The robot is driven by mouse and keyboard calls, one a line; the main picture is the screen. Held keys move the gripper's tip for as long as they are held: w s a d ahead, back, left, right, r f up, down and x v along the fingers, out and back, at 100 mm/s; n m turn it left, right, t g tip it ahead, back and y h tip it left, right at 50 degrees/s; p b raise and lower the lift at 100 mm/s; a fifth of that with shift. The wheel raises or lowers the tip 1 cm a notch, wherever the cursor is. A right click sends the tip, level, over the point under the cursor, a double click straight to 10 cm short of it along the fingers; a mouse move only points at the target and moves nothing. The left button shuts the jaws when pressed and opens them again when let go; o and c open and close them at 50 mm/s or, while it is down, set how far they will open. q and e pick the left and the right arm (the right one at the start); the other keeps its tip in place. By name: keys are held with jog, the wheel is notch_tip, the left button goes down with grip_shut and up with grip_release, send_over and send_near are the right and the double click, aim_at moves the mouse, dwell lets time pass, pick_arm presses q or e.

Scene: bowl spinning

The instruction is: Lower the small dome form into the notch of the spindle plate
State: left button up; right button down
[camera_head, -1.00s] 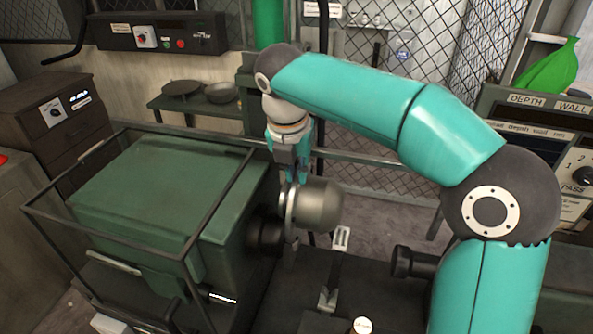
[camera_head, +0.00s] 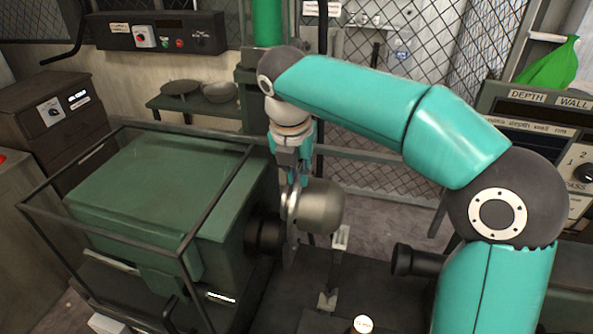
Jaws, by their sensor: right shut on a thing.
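The small dome form (camera_head: 321,208) is a smooth grey metal dome, lying on its side with its rounded end to the right. My right gripper (camera_head: 294,184) points down from above and is shut on the dome's left end. A thin grey plate edge (camera_head: 290,248), seemingly the spindle plate, shows below and left of the dome, beside the dark spindle nose (camera_head: 262,237) of the green machine. The dome overlaps this plate in the picture. The notch is hidden, and I cannot tell whether dome and plate touch. My left gripper is not in view.
The green headstock (camera_head: 150,195) stands left inside a dark frame guard (camera_head: 215,193). A dark tailstock barrel (camera_head: 412,262) faces the dome from the right, with a clear gap. A small upright tool post (camera_head: 332,275) stands below the dome. Bowls (camera_head: 219,92) sit on a back shelf.

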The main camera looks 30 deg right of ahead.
aim_at(296, 189)
jog(key=shift+f, duration=0.15)
dwell(0.5)
jog(key=shift+f, duration=0.3)
jog(key=shift+f+b, duration=0.55)
jog(key=shift+f, duration=0.2)
jog(key=shift+f, duration=0.1)
jog(key=shift+f, duration=0.2)
dwell(0.4)
jog(key=shift+w+a+f, duration=0.1)
jog(key=shift+f, duration=0.25)
jog(key=shift+f, duration=0.15)
jog(key=shift+f, duration=0.2)
dwell(0.4)
jog(key=shift+f, duration=0.15)
